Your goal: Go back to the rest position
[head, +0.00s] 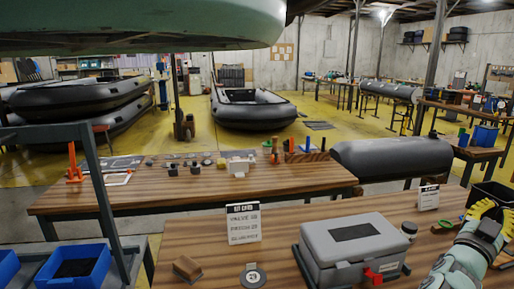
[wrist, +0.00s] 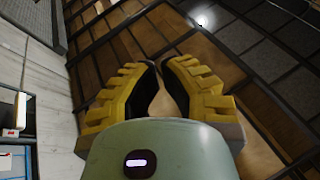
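My gripper shows at the right edge of the head view (head: 487,210), with yellow ridged fingers on a pale green arm, above the right end of the front table. In the wrist view my gripper (wrist: 158,66) has its two yellow fingers with dark inner pads angled toward each other. A narrow gap shows between them and nothing is held. Past the fingers the wrist view shows brown panels and dark beams, not a work surface.
The front wooden table (head: 205,231) holds a grey box (head: 353,247) with a red latch, a sign card (head: 243,222), a round numbered tag (head: 254,276) and a wooden block (head: 187,267). A black bin (head: 490,195) is near my gripper. Blue bins (head: 78,268) stand at the lower left.

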